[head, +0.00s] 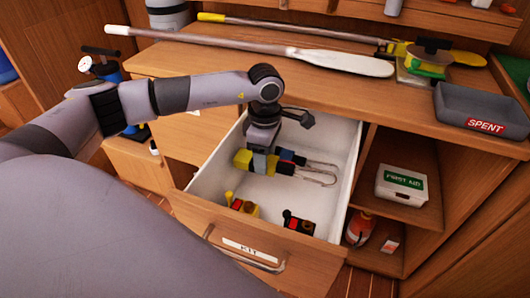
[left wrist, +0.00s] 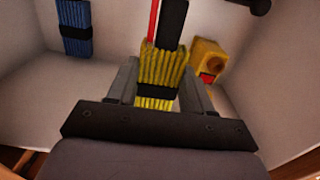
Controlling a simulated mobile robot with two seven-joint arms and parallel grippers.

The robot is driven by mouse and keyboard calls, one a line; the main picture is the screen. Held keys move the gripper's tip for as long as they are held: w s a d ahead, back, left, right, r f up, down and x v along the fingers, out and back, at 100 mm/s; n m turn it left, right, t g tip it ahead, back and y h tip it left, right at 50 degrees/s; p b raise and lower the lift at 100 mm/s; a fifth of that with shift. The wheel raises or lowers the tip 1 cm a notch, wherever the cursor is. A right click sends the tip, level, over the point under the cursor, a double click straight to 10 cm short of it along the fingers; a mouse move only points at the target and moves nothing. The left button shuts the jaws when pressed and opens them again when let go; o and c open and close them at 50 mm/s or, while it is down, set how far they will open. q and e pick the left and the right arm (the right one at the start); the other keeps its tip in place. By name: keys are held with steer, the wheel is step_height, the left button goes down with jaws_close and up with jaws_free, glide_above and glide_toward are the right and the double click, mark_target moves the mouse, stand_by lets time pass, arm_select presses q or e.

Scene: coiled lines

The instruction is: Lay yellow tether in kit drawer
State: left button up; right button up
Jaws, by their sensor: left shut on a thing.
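The yellow tether (head: 243,159) is a ribbed, bundled coil with a dark band around its middle. My left gripper (head: 260,163) reaches down inside the open kit drawer (head: 205,184) and is shut on it. In the left wrist view the yellow tether (left wrist: 163,68) sits between the two fingers (left wrist: 157,88). I cannot tell whether it touches the drawer floor. The drawer is white inside, with a wooden front labelled KIT. My right gripper is not in view.
In the drawer are a blue coil (left wrist: 75,28), metal loops (head: 321,174), a yellow-and-red item (head: 243,206) and a black-and-red item (head: 298,222). A grey SPENT tray (head: 455,101) and a paddle (head: 340,62) are on the counter. A first aid box (head: 401,185) is right of the drawer.

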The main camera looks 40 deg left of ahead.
arm_select(q)
step_height(320, 180, down, 7)
steer(key=b, duration=0.4)
steer(key=shift+b, duration=0.35)
steer(key=shift+f+b, duration=0.6)
steer(key=shift+f, duration=0.65)
steer(key=shift+f+b, duration=0.35)
steer(key=shift+b, duration=0.15)
steer(key=shift+f, duration=0.4)
steer(key=shift+f+b, duration=0.15)
steer(key=shift+b, duration=0.2)
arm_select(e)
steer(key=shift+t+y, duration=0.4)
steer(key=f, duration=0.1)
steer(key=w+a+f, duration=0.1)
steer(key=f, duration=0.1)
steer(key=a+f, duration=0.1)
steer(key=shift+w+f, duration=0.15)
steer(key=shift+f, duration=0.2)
